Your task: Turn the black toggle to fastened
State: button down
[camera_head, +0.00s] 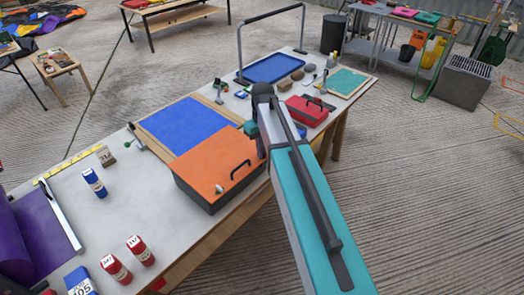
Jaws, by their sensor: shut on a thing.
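My arm reaches in from the lower right over the table. My gripper (256,138) is low at its far end, by the back right corner of an orange-topped case (208,158). My arm covers most of the gripper, and its fingertips do not show clearly. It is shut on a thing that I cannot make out. I cannot pick out the black toggle for sure; it may be behind my arm. The case has a black handle on its lid and a small pale piece near its front edge.
A blue panel (187,122) lies behind the case, and a red box (307,110) stands to the right of my arm. A blue tray (271,68) is farther back. Blue and red cans (141,250) stand on the left part of the table (120,205), where there is free room.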

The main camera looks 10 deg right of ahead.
jog(key=shift+n, duration=1.3)
jog(key=c, duration=1.9)
grip_release()
jog(key=shift+o, duration=0.2)
jog(key=shift+r, duration=0.2)
notch_tip(320, 180, up, 14)
jog(key=b, duration=0.3)
jog(key=shift+f, duration=0.25)
